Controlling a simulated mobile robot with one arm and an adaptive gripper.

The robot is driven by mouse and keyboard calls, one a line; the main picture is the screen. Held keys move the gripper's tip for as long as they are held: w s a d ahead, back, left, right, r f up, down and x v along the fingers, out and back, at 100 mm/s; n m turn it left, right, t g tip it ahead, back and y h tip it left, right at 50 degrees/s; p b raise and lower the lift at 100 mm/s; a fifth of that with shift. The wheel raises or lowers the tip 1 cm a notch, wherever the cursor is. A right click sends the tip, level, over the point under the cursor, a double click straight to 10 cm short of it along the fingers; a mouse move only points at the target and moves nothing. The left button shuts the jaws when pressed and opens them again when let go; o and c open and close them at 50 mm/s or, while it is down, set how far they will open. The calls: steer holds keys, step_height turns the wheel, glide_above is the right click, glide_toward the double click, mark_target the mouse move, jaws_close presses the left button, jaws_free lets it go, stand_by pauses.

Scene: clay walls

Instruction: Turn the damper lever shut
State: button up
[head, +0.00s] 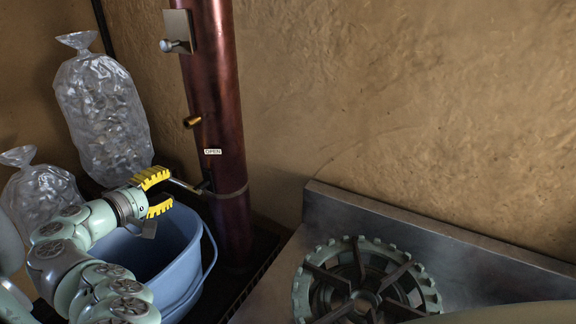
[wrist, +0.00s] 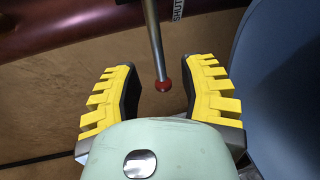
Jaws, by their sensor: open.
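The damper lever (head: 187,185) is a thin metal rod sticking out sideways from a dark red-brown pipe (head: 219,110). An "OPEN" label (head: 213,152) sits on the pipe above the lever; another label (wrist: 178,9), hard to read, shows on the pipe in the wrist view. My gripper (head: 168,190) has yellow ridged fingers, spread apart. In the head view a finger partly hides the lever's tip.
A blue bucket (head: 190,286) stands below my gripper, close to the pipe. Two clear filled bags (head: 105,115) (head: 40,200) are at the left. A metal surface (head: 330,215) with a round burner (head: 365,285) is at the right. A short brass stub (head: 192,121) juts from the pipe.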

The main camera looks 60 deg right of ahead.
steer(key=v, duration=0.8)
steer(key=shift+a, duration=0.3)
steer(key=shift+r, duration=0.1)
